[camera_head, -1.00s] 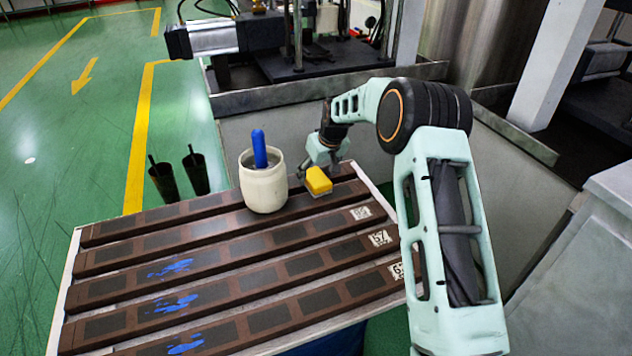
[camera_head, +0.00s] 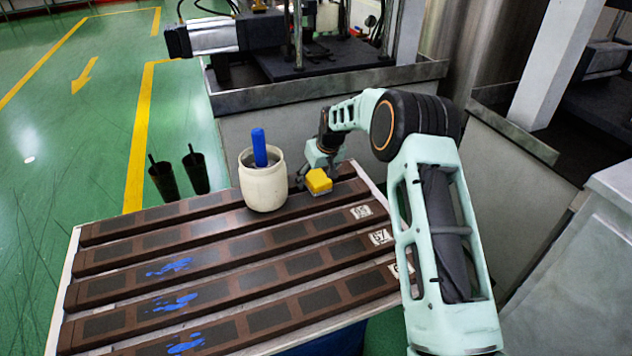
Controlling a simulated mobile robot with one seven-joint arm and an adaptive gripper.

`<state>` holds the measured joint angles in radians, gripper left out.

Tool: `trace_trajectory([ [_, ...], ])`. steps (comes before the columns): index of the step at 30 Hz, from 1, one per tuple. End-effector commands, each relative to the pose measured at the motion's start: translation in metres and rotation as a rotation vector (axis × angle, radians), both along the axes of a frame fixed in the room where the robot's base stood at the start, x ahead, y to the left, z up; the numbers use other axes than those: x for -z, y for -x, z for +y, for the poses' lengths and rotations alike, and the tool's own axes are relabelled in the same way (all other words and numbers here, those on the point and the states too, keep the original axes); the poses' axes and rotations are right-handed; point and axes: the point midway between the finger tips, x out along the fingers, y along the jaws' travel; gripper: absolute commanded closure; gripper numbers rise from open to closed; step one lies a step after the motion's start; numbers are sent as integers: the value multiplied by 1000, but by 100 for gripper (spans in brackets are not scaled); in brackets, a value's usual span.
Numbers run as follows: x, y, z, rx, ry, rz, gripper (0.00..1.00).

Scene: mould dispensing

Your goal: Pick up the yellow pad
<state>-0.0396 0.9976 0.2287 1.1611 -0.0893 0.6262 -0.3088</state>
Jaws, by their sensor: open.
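The yellow pad (camera_head: 319,181) is a small block on the far right part of the slatted table (camera_head: 225,247), just right of the white pot. My gripper (camera_head: 305,172) is right behind the pad, low over the far slat, with its fingers pointing down and to the left. The pad and the arm partly hide the fingers. The jaws are open and I see nothing held. I cannot tell whether a finger touches the pad.
A white pot (camera_head: 264,188) with a blue handle (camera_head: 259,147) stands close to the left of my gripper. Blue smears (camera_head: 172,302) mark the left slats. Two dark cylinders (camera_head: 195,174) stand beyond the table. A grey machine wall (camera_head: 300,130) rises behind the gripper.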

Motion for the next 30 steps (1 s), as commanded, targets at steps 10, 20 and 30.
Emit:
trace_trajectory([
  [10, 1, 0, 0, 0, 0, 0, 33],
  [20, 1, 0, 0, 0, 0, 0, 67],
  [30, 0, 0, 0, 0, 0, -1, 79],
])
